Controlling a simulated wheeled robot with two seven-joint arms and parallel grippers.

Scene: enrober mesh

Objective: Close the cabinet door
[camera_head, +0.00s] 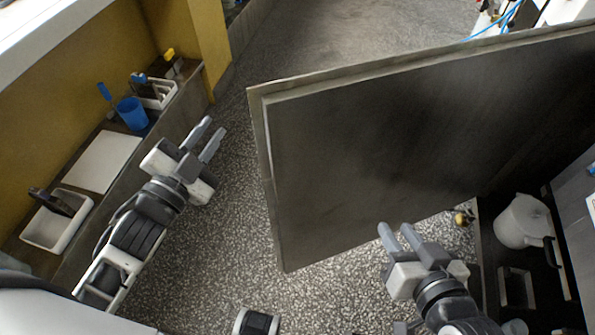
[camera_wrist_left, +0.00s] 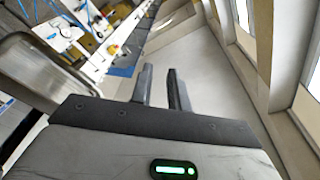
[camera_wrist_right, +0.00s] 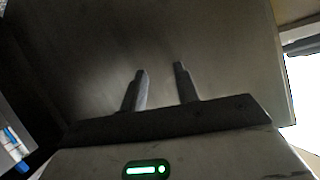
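The cabinet door (camera_head: 400,150) is a large dark grey panel with a paler rim. It stands wide open, reaching left across the floor from the cabinet (camera_head: 490,275) at the right. My right gripper (camera_head: 391,229) is open and empty at the door's lower edge, on the near side. In the right wrist view the door (camera_wrist_right: 190,45) fills most of the space beyond the fingers (camera_wrist_right: 161,70); I cannot tell whether they touch it. My left gripper (camera_head: 214,130) is open and empty, left of the door's free edge and apart from it. Its fingers also show in the left wrist view (camera_wrist_left: 158,72).
A white pitcher (camera_head: 522,222) stands inside the open cabinet. A low counter at the left holds a blue cup (camera_head: 132,113), a white board (camera_head: 103,160) and a white tray (camera_head: 58,220). Speckled floor (camera_head: 235,230) lies clear between the counter and door.

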